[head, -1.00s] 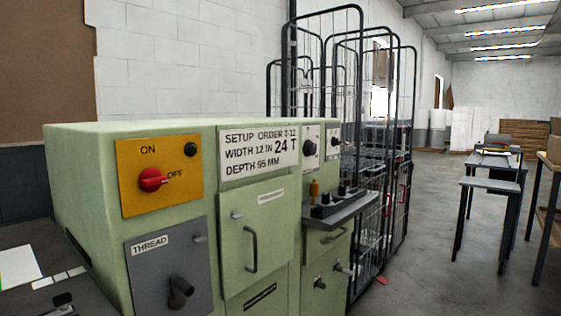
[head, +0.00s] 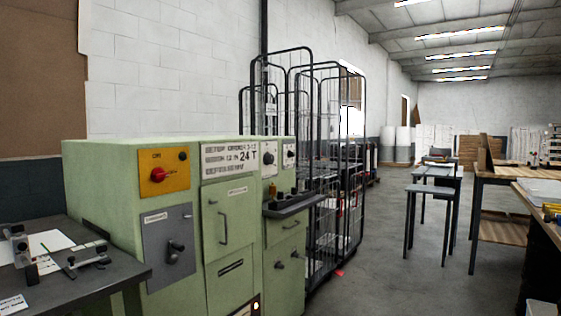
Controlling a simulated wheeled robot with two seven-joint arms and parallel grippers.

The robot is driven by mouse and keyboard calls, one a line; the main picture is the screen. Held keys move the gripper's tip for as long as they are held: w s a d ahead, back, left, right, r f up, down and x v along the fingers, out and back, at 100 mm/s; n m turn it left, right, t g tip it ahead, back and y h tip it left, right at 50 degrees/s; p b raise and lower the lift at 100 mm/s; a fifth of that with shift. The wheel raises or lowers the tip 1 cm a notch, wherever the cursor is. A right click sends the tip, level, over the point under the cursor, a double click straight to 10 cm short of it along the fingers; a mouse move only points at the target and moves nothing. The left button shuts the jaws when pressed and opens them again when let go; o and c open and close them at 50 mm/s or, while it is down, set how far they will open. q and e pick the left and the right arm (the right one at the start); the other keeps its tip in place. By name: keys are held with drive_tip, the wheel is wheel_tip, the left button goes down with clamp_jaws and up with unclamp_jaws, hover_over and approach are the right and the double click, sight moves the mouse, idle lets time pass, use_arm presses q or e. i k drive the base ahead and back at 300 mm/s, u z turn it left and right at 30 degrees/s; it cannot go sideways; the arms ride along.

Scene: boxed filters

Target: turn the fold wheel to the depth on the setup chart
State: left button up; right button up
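The green machine (head: 105,196) stands left of centre. Its setup chart (head: 229,157) is on the upper front; "24 T" is legible now, and the earlier frame reads "WIDTH 12 IN" and "DEPTH 95 MM". A yellow plate (head: 164,172) carries a red ON/OFF switch (head: 159,175). A grey THREAD panel (head: 155,262) with a dark knob (head: 175,249) sits below it. Two small dials, the left dial (head: 269,161) and the right dial (head: 289,154), are right of the chart. I cannot tell which control is the fold wheel. Neither gripper is in view.
A dark table (head: 105,284) with metal fixtures stands at the left, against the machine. Wire cage trolleys (head: 341,200) stand behind the machine's right side. Benches (head: 432,190) and a wooden-topped table (head: 495,178) are at the right. Grey floor (head: 390,275) is open between.

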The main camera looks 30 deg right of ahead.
sight(268, 159)
drive_tip(key=z, duration=0.85)
drive_tip(key=i, duration=0.9)
drive_tip(key=z, duration=0.65)
drive_tip(key=i, duration=1)
drive_tip(key=u, duration=0.45)
